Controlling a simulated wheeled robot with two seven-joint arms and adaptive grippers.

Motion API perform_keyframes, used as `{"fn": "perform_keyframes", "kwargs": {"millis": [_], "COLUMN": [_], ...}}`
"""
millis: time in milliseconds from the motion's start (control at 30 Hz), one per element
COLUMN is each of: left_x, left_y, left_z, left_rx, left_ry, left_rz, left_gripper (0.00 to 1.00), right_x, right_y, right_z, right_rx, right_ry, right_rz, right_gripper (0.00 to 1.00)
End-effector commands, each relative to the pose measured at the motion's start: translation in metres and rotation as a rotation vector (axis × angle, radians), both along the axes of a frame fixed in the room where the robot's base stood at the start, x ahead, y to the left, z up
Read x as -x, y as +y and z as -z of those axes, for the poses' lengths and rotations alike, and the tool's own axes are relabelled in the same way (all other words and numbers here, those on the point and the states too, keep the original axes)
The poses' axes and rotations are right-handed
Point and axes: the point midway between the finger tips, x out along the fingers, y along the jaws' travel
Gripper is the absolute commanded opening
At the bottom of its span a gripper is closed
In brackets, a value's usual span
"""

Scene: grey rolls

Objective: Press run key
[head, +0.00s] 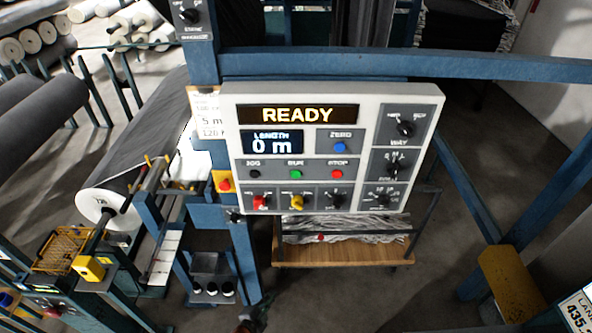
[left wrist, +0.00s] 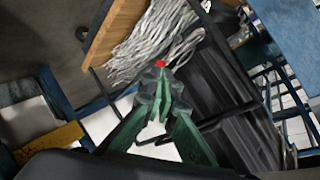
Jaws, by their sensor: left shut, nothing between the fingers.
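The run key is a round green button (head: 296,174) under the label RUN on the white and grey control panel (head: 228,130). It sits between a black JOG button (head: 254,174) and a red STOP button (head: 336,174). The panel display (head: 298,114) reads READY, and the length display (head: 271,142) reads 0 m. My left gripper (head: 247,322) shows only in part at the bottom edge of the head view, well below the panel. In the left wrist view its green fingers (left wrist: 161,85) are shut and empty. My right gripper is not in view.
A blue post and crossbeam (head: 480,68) frame the panel. Below it stands a wooden cart (head: 345,255) with pale strands and a small red spot. Dark grey rolls (head: 40,110) and a white-ended roll (head: 105,205) lie to the left. The panel's front looks unobstructed.

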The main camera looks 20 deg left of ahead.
Motion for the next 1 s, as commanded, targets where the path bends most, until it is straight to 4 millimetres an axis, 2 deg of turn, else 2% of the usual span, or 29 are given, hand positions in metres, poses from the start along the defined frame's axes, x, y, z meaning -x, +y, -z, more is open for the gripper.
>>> {"fn": "perform_keyframes", "kwargs": {"millis": [33,167,200,267,300,467,500,600,700,833,900,1000], "left_x": [-0.015,-0.043,-0.05,-0.059,-0.064,-0.073,-0.073,-0.069,-0.06,-0.049,-0.044,-0.04], "left_y": [-0.005,-0.019,-0.023,-0.03,-0.034,-0.051,-0.055,-0.065,-0.074,-0.082,-0.085,-0.087], "left_z": [-0.035,-0.117,-0.142,-0.181,-0.207,-0.313,-0.34,-0.403,-0.457,-0.507,-0.524,-0.537], "left_rx": [-0.03,-0.123,-0.155,-0.202,-0.235,-0.374,-0.411,-0.507,-0.592,-0.681,-0.712,-0.739], "left_ry": [-0.063,-0.223,-0.272,-0.347,-0.397,-0.6,-0.651,-0.773,-0.878,-0.979,-1.014,-1.042], "left_rz": [0.025,0.091,0.108,0.132,0.148,0.194,0.203,0.219,0.226,0.228,0.227,0.226], "left_gripper": [0.0,0.0,0.0,0.0,0.0,0.0,0.0,0.0,0.0,0.0,0.0,0.0], "right_x": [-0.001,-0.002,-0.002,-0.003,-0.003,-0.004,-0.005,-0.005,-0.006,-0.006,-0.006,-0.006], "right_y": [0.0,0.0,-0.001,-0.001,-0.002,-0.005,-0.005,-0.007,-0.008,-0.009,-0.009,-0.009], "right_z": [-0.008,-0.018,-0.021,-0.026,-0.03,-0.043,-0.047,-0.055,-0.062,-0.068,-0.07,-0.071], "right_rx": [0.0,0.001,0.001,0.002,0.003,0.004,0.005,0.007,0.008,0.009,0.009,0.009], "right_ry": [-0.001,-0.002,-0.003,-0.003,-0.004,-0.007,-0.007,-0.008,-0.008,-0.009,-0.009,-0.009], "right_rz": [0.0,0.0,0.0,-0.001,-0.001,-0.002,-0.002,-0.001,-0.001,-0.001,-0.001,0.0], "right_gripper": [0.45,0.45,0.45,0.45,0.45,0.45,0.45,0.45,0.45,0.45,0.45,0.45]}}
